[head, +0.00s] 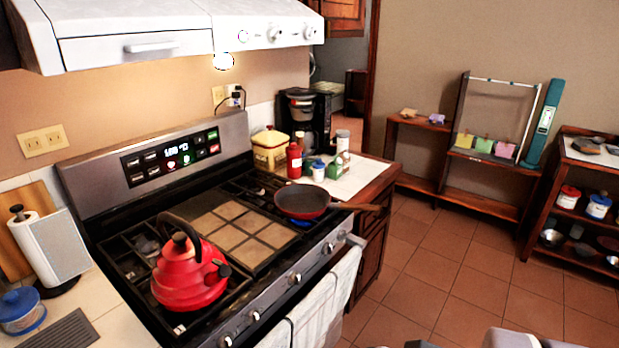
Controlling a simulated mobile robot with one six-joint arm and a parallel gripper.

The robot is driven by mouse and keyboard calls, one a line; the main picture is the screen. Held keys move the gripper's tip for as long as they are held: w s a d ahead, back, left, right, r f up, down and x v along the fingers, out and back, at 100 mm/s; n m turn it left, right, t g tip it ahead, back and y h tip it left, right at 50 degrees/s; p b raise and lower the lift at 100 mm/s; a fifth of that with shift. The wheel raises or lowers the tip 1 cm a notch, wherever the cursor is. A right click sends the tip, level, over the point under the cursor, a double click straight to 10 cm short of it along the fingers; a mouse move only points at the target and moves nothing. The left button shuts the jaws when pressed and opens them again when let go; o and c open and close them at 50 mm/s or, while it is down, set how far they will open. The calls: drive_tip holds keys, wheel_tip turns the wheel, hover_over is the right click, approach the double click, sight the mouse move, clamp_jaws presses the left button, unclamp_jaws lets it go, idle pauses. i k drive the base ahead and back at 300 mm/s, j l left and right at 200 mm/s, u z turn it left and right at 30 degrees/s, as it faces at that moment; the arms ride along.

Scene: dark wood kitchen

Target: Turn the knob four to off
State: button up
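The stove (150,215) stands against the wall with several silver knobs along its front edge. One knob (226,341) is at the near end, others (254,316) (295,278) are further along, and one (328,248) is near the far end. No numbers are readable on them, so I cannot tell which is knob four. A blue glow, like a flame, shows under the red-rimmed frying pan (302,200) on the far front burner. Grey and dark parts, probably of my arm, show at the bottom edge; I cannot make out my gripper's fingers.
A red kettle (188,280) sits on the near front burner. White towels (310,312) hang on the oven front below the knobs. The pan's handle (358,207) sticks out past the stove front. The tiled floor (440,270) to the right is clear.

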sight(342, 235)
drive_tip(key=i+j+z, duration=0.15)
drive_tip(key=i, duration=0.95)
